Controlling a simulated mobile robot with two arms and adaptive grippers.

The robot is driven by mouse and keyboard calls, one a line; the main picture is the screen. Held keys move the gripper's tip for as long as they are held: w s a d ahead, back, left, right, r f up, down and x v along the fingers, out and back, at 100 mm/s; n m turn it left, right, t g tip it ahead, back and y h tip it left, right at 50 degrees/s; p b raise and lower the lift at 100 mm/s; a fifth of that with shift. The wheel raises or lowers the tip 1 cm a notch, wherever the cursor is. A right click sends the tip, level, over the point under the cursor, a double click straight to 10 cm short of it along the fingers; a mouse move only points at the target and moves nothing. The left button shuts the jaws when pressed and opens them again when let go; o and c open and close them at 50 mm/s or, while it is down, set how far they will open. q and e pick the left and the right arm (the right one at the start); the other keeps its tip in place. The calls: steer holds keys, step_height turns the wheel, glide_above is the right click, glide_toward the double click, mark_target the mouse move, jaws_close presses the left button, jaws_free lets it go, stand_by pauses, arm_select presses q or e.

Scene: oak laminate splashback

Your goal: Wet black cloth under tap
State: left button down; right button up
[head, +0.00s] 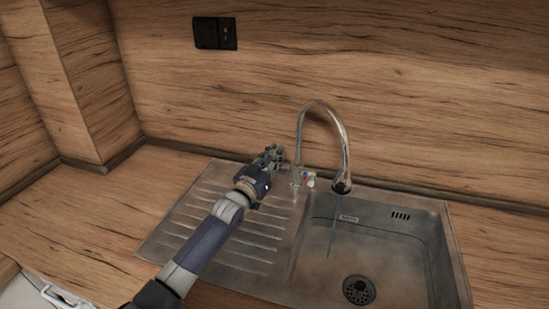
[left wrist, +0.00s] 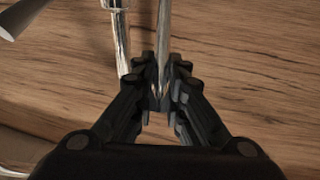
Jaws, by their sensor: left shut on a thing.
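The chrome tap (head: 344,152) stands behind the sink with its curved spout over the basin. A thin stream of water (head: 333,232) falls from the spout into the sink basin (head: 405,262). My left gripper (head: 272,156) is at the left of the tap's base, above the back of the drainboard. In the left wrist view its fingers (left wrist: 163,88) are closed around a thin metal bar, which looks like the tap lever (left wrist: 163,35). The tap column (left wrist: 121,45) is beside it. No black cloth shows in either view. My right gripper is not in view.
The ribbed drainboard (head: 222,232) is left of the basin and is empty. The basin holds only the round drain (head: 358,290). The wooden worktop (head: 110,205) at the left is clear. A black socket (head: 214,33) is on the wooden splashback.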

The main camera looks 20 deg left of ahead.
arm_select(q)
steer(key=c, duration=1.6)
jaws_free()
steer(key=v, duration=1.2)
